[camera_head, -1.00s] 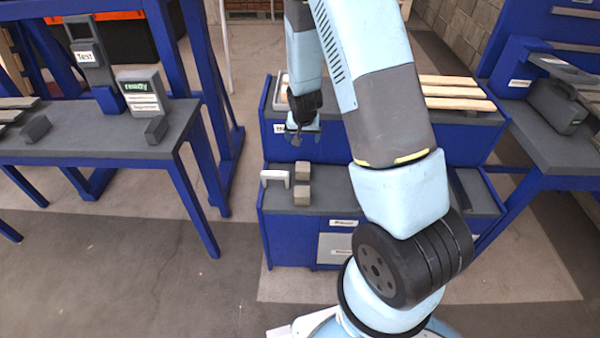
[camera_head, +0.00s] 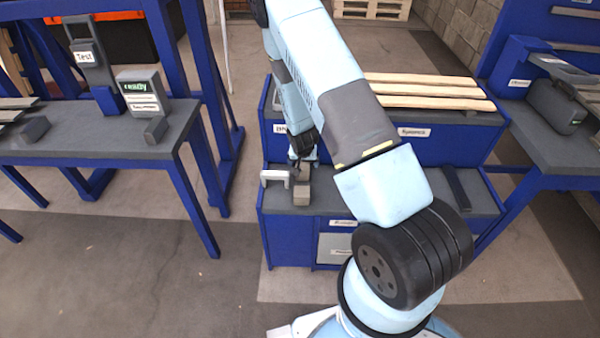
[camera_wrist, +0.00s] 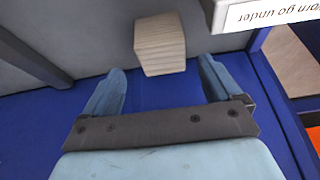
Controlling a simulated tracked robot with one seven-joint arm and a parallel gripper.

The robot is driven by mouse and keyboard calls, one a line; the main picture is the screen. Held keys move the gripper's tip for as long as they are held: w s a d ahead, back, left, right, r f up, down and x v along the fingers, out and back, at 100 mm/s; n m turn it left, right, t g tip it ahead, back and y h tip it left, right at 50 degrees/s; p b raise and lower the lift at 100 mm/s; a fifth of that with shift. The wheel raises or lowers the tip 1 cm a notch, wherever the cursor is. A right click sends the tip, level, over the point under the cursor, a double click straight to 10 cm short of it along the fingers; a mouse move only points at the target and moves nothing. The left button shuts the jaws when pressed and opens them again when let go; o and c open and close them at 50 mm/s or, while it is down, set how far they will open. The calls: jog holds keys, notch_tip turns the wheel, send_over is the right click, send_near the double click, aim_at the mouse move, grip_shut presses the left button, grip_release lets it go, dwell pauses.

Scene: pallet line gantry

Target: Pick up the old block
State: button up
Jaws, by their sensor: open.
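Two small wooden blocks sit on the grey lower top of the blue bench in the head view. The front block (camera_head: 301,191) shows plainly; the rear one is mostly hidden by my gripper (camera_head: 303,165), which is low over it. I cannot tell which is the old block. In the wrist view a single pale wooden block (camera_wrist: 160,44) lies just ahead of the fingertips, roughly centred. There my gripper (camera_wrist: 162,68) has its two blue fingers wide apart with nothing between them.
A pale grey bracket (camera_head: 276,177) stands just left of the blocks. The upper bench level (camera_head: 440,118) with wooden slats rises behind. A side table (camera_head: 80,135) stands left.

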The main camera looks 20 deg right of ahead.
aim_at(302, 166)
jog(key=shift+a+x, duration=0.1)
jog(key=shift+x, duration=1.65)
jog(key=shift+a+x, duration=0.15)
jog(key=shift+x, duration=1.6)
jog(key=shift+w, duration=0.15)
jog(key=c, duration=1.1)
